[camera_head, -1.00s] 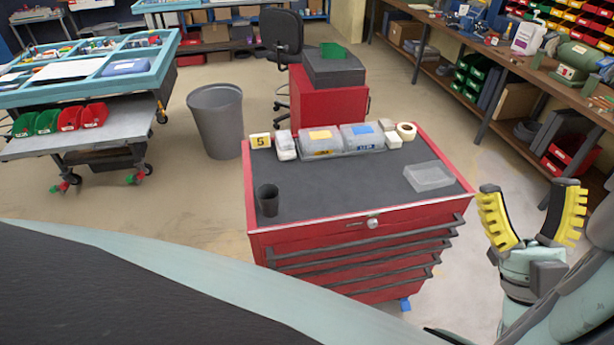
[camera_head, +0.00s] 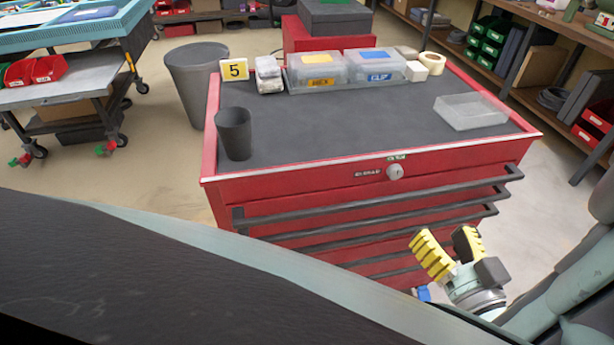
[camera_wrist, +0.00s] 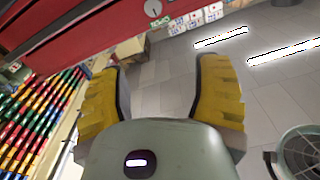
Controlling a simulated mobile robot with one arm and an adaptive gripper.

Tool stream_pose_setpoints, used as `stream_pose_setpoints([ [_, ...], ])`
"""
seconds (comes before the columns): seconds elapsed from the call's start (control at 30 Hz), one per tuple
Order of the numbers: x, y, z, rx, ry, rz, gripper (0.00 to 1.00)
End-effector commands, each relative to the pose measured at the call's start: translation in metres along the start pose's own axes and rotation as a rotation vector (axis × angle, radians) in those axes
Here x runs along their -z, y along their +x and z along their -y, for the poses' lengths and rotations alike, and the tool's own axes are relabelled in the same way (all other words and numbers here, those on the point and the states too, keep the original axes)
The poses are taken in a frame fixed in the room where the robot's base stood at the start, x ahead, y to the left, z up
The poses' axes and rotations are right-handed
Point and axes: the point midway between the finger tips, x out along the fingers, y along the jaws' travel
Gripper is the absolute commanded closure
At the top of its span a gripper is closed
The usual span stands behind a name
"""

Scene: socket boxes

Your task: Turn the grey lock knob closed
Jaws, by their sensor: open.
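The grey lock knob (camera_head: 395,172) is a small round knob with a slot, on the upper front face of the red tool cabinet (camera_head: 300,192), just below its top edge. In the wrist view the knob (camera_wrist: 153,8) shows at the top edge, on the red front. My gripper (camera_head: 447,245) has yellow padded fingers. It is open and empty, below and to the right of the knob, in front of the drawers and apart from them. In the wrist view the open fingers (camera_wrist: 160,75) have only floor between them.
Dark drawer handles (camera_head: 375,208) stick out below the knob.

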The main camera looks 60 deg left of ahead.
Motion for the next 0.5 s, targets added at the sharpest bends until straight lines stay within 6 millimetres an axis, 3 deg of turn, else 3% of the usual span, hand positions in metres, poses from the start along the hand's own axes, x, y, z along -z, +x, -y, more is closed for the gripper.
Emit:
stream_pose_setpoints([
  [0.03,-0.015,-0.002,-0.003,-0.005,0.013,0.015,0.37],
  [0.1,-0.021,-0.002,-0.004,-0.009,0.023,0.029,0.37],
  [0.27,-0.024,0.004,-0.004,-0.008,0.029,0.038,0.37],
  [0.5,-0.025,0.035,-0.003,0.001,0.027,0.038,0.37],
])
